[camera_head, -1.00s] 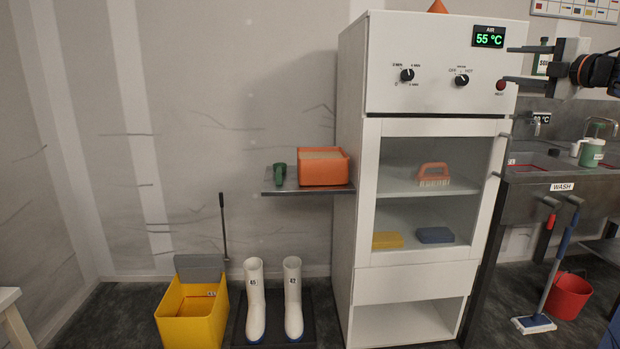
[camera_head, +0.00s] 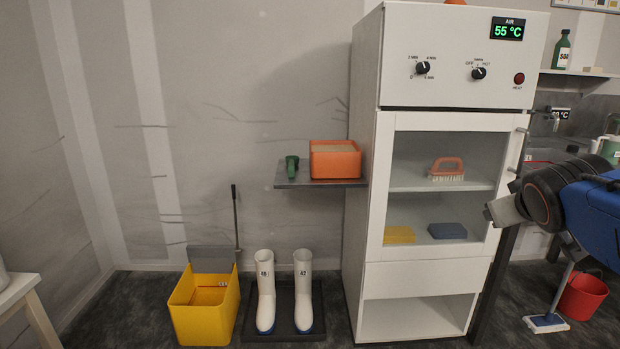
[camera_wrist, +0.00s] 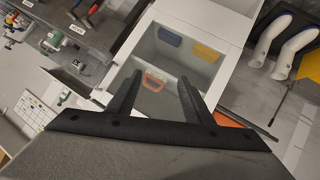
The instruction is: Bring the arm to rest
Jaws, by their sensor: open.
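My gripper (camera_wrist: 159,78) is open in the wrist view, with its two dark fingers apart and nothing between them. In the head view my arm is at the right edge, in front of the cabinet's right side and the sink area. A grey end part of my wrist (camera_head: 507,209) shows there, but the fingers cannot be made out. The white cabinet (camera_head: 420,280) has a closed-looking glass front. An orange-handled brush (camera_head: 447,168), a yellow sponge (camera_head: 399,235) and a blue sponge (camera_head: 447,231) are inside it.
A small shelf (camera_head: 300,182) holds an orange box (camera_head: 335,170) and a green item (camera_head: 292,166). A yellow bucket (camera_head: 205,318), white boots (camera_head: 265,295) and a red bucket (camera_head: 583,300) stand on the floor. A stool (camera_head: 18,290) is at left. Floor between stool and yellow bucket is clear.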

